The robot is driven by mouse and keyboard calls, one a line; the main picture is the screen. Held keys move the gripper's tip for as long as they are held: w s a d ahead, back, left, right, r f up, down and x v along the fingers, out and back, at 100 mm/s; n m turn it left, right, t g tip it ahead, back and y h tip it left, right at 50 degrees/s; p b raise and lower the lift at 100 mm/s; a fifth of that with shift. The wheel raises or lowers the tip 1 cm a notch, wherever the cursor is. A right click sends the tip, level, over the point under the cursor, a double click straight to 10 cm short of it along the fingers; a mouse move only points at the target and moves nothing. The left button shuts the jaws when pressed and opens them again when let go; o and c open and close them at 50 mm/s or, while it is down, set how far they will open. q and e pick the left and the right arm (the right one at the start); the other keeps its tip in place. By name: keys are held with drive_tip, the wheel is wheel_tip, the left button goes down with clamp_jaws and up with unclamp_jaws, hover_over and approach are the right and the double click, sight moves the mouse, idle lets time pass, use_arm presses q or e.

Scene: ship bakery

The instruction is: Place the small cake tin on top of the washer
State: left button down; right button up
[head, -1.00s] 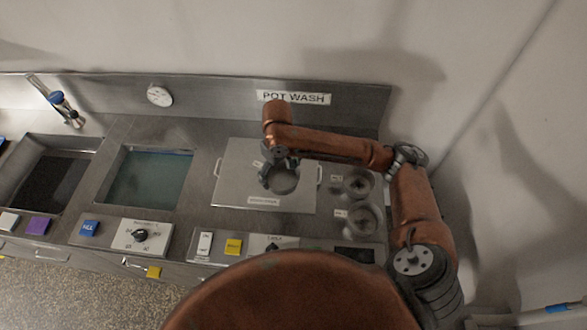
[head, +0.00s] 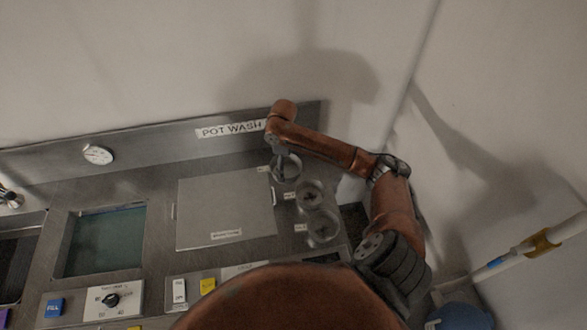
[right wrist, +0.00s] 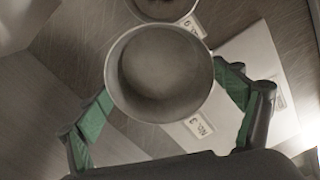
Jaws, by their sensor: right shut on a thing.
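My right gripper (head: 283,158) is shut on a round grey metal tin (head: 287,170), which I take for the small cake tin. In the right wrist view the tin (right wrist: 160,75) is open side up between the green-padded fingers. It is at the back right of the square steel lid (head: 225,205) with side handles and a small label, which I take for the washer's top. The tin is off to the right of this lid; its height above the counter is hard to tell. My left gripper is not in view.
Two round metal vessels (head: 310,195) (head: 323,228) stand right of the lid, close to the held tin. Left are a water-filled sink (head: 105,240) and a control dial (head: 112,300). The backsplash (head: 150,155) is behind. The lid is bare.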

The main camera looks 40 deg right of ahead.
sight(293, 165)
drive_tip(key=d, duration=0.1)
drive_tip(key=d+f, duration=0.1)
drive_tip(key=d, duration=0.2)
drive_tip(key=shift+w+d+f+p, duration=0.2)
drive_tip(key=shift+w+f+p, duration=0.1)
drive_tip(key=shift+w+f, duration=0.1)
drive_tip(key=d+f, duration=0.1)
drive_tip(key=f, duration=0.1)
drive_tip(key=d+f, duration=0.1)
drive_tip(key=f, duration=0.1)
drive_tip(key=w+d+f, duration=0.1)
drive_tip(key=d, duration=0.1)
drive_tip(key=shift+d+f+p, duration=0.1)
drive_tip(key=shift+f+p, duration=0.2)
drive_tip(key=shift+f, duration=0.1)
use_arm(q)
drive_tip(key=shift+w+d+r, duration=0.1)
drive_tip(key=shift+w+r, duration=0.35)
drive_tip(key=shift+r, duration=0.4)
use_arm(e)
drive_tip(key=shift+d+f, duration=0.15)
drive_tip(key=shift+f, duration=1.45)
drive_tip(key=shift+f, duration=0.1)
drive_tip(key=o, duration=0.9)
drive_tip(key=shift+f, duration=0.1)
drive_tip(key=shift+o, duration=0.2)
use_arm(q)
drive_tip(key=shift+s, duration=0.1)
